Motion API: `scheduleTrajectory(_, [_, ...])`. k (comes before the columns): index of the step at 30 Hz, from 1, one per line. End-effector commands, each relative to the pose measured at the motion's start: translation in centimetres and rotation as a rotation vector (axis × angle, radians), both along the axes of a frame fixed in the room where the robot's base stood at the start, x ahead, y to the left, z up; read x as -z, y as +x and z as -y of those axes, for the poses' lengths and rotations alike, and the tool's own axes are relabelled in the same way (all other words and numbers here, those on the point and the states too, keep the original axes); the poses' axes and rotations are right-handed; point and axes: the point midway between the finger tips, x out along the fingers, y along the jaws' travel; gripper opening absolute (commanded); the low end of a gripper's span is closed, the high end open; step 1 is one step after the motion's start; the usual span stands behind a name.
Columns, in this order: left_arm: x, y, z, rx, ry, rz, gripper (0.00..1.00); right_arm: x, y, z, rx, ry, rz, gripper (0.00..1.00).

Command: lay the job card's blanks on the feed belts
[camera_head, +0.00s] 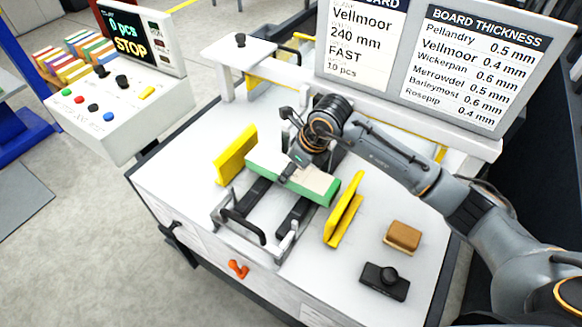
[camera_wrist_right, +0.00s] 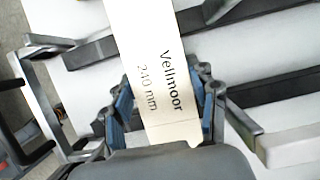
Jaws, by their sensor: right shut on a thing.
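A green-edged stack of blanks (camera_head: 322,186) with a pale top lies across the line of the feed belts, between two yellow side guides (camera_head: 236,154) (camera_head: 344,208). Its top reads "Vellmoor 240 mm" in the right wrist view (camera_wrist_right: 152,62). My right gripper (camera_head: 294,170) is shut on it from above; its blue-padded fingers (camera_wrist_right: 160,108) sit either side. I cannot tell whether the stack touches the two dark feed belts (camera_head: 251,196) (camera_head: 294,217). The job card (camera_head: 360,42) reads Vellmoor, 240 mm, FAST, 10 pcs. My left gripper is not in view.
A control box (camera_head: 115,115) at left shows "0 pcs STOP"; colourful stacks (camera_head: 72,58) stand behind it. A board-thickness chart (camera_head: 470,62) stands at the back. A brown block (camera_head: 402,237) and a black knobbed device (camera_head: 385,281) lie at front right. A grey bar frame (camera_head: 243,228) fronts the belts.

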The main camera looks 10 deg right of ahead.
Motion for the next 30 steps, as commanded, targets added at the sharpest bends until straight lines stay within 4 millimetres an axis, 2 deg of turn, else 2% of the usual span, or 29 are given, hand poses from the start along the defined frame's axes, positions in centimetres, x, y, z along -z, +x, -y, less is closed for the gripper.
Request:
scheduleTrajectory(10, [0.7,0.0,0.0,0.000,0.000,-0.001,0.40,0.7,0.1,0.0,0.000,0.001,0.002,0.08])
scheduleTrajectory(11, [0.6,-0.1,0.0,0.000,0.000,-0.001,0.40,0.6,0.1,0.0,0.000,0.001,0.003,0.64])
scheduleTrajectory(14, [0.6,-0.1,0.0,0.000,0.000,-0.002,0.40,0.6,0.1,0.0,0.000,0.001,0.002,0.85])
scheduleTrajectory(25, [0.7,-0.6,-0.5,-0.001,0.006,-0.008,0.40,0.5,-0.1,0.1,0.000,-0.001,-0.001,0.85])
scheduleTrajectory(30, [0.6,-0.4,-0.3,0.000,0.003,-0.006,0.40,-1.3,-0.5,0.6,0.000,-0.001,0.004,0.85])
